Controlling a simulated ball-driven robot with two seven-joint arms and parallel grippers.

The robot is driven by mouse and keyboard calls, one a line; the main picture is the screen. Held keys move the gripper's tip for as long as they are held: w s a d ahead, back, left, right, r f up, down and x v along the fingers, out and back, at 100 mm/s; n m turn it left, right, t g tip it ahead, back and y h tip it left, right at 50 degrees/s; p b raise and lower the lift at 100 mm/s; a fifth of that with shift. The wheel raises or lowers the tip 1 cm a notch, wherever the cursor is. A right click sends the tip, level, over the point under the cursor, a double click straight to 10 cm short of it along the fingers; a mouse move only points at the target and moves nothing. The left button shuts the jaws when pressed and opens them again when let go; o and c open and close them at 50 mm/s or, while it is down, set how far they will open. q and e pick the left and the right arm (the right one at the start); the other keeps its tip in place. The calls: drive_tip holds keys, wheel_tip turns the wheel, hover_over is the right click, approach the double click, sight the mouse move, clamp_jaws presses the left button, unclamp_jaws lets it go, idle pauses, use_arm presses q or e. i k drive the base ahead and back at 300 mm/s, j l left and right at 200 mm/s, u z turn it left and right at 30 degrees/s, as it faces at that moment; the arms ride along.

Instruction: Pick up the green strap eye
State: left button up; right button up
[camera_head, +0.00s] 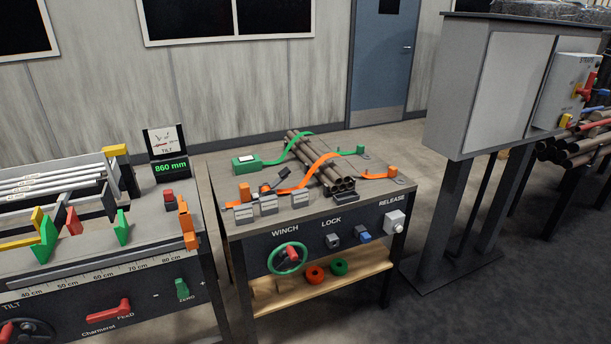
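A green strap (294,147) arches over a bundle of brown pipes (312,158) on the bench. Its left end is at a green box (246,163). Its right end reaches a small upright green piece (361,149) near the bench's far right corner. A green ring (339,267) lies on the wooden shelf under the bench, beside an orange ring (315,275). I cannot tell for certain which green part is the strap eye. Neither of my grippers is in view.
An orange strap (322,163) crosses the pipes nearer the front, ending at an orange piece (392,171). Grey blocks (269,204) stand along the bench's front left. A measuring station (105,277) is at left and a grey cabinet (500,85) at right.

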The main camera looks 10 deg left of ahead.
sight(360, 148)
drive_tip(key=i+l+u, duration=0.4)
drive_tip(key=i+l, duration=0.3)
drive_tip(key=i, duration=0.1)
